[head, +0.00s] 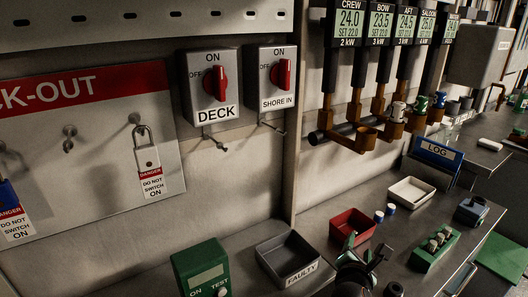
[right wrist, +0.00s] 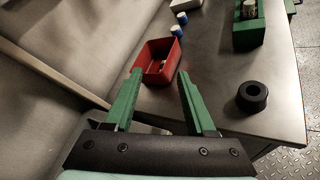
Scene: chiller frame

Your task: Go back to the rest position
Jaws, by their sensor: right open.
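My right gripper (head: 364,248) is at the bottom of the head view, in front of the red tray (head: 352,221). In the right wrist view its two green fingers (right wrist: 160,78) are spread wide with nothing held between them. The red tray (right wrist: 168,50) lies just beyond the fingertips there, with something small in it. My left gripper does not show in either view.
Blue-and-white cylinders (head: 391,209) stand beside the red tray, near a white tray (head: 411,190). A green block (head: 436,249) holds several cylinders. The FAULTY tray (head: 288,258) and green tester (head: 202,268) are left. A black ring (right wrist: 252,94) lies by the bench edge.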

